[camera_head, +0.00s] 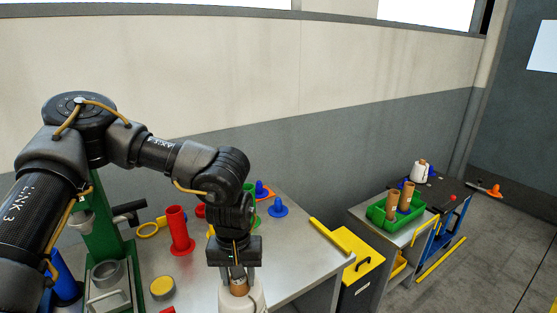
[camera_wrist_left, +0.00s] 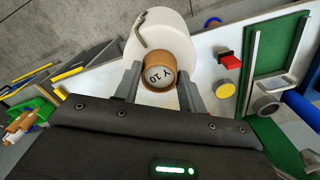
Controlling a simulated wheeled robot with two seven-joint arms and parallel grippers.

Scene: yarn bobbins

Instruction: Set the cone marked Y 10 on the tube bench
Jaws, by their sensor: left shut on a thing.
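The bottom of the cone is cut off in the head view. A bench (camera_head: 368,216) at the right bears a green crate (camera_head: 380,216) with brown tubes (camera_head: 399,200). My right gripper is not in view.
Near table (camera_head: 300,258): a red post (camera_head: 178,230), blue cone-shaped piece (camera_head: 278,208), yellow round tin (camera_head: 162,287) and green stand (camera_head: 110,245). A yellow-topped cabinet (camera_head: 358,255) stands between the table and the bench. Another white cone (camera_head: 420,173) stands farther back.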

